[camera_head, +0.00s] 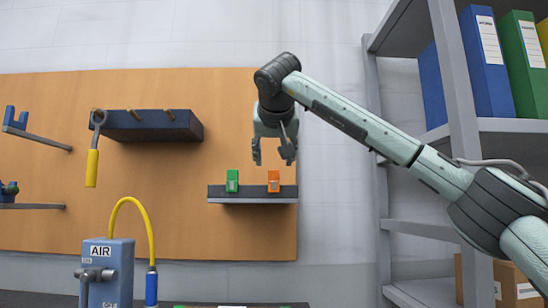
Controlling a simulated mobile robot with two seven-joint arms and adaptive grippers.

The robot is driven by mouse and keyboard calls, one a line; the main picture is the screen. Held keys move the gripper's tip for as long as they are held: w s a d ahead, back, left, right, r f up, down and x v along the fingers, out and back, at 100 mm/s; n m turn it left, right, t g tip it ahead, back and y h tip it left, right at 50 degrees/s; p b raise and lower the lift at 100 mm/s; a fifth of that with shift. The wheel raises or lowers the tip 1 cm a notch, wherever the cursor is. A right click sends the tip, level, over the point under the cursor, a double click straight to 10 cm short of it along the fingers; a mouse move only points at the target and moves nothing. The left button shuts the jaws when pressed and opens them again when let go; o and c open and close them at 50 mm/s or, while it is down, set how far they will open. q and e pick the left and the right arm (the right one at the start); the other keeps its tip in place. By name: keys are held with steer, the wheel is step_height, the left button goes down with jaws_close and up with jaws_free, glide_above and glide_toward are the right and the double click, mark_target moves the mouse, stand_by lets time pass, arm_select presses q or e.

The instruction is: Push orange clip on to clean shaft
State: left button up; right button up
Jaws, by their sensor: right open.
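The orange clip (273,181) stands upright on a small dark shelf (252,192) on the wooden wall board. A green clip (232,181) stands to its left on the same shelf. My right gripper (271,160) hangs from the arm that comes in from the right. Its fingers point down, spread apart and empty, and it appears above the orange clip with a gap between them. I cannot tell how far in front of the shelf it is. I cannot make out which part is the clean shaft. My left gripper does not show.
A dark peg block (150,125) with a yellow-handled tool (92,165) is on the wooden board (160,230). A blue AIR unit (108,270) with a yellow hose stands at lower left. Grey shelving (463,110) with binders and a cardboard box (510,285) is at right.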

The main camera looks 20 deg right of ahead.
mark_target(274, 171)
arm_select(q)
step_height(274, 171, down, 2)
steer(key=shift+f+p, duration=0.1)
steer(key=shift+p, duration=0.3)
arm_select(e)
steer(key=x, duration=0.6)
steer(key=shift+w+f, duration=0.2)
steer(key=shift+w, duration=0.05)
steer(key=shift+c, duration=0.3)
jaws_close()
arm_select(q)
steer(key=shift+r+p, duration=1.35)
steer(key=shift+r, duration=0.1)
arm_select(e)
steer(key=shift+r, duration=1.15)
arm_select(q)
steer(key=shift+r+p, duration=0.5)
arm_select(e)
steer(key=shift+r, duration=1.1)
